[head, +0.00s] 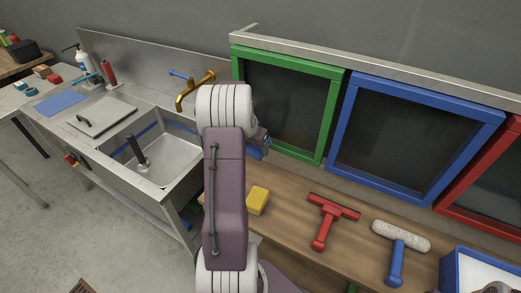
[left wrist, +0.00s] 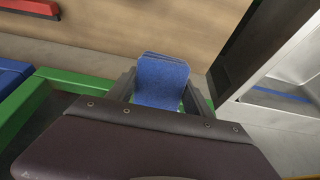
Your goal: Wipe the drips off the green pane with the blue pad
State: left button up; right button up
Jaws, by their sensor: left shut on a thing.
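The green pane (head: 290,100) is a dark glass panel in a green frame on the wall behind the wooden counter. Part of its left side is hidden behind my left arm, and I cannot make out drips on it. My left gripper (head: 263,145) is at the pane's lower left, mostly hidden by my own arm. It is shut on the blue pad (left wrist: 162,82), which stands between its fingers in the left wrist view. The green frame (left wrist: 28,108) passes close beside the gripper there; contact cannot be told. My right gripper is not clearly visible.
A yellow sponge (head: 257,200), a red squeegee (head: 327,215) and a white roller with blue handle (head: 400,240) lie on the counter. A blue-framed pane (head: 415,125) is to the right. A sink (head: 165,160) with a brass tap (head: 195,90) is left.

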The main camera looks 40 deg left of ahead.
pick_arm(q)
jog(key=shift+s+a, duration=0.25)
jog(key=shift+a, duration=0.75)
jog(key=s+a+p, duration=0.1)
jog(key=a, duration=0.5)
jog(key=shift+s+a, duration=0.3)
jog(key=s+d+b, duration=0.1)
jog(key=s+b, duration=0.3)
jog(key=s, duration=0.3)
jog(key=shift+d, duration=0.35)
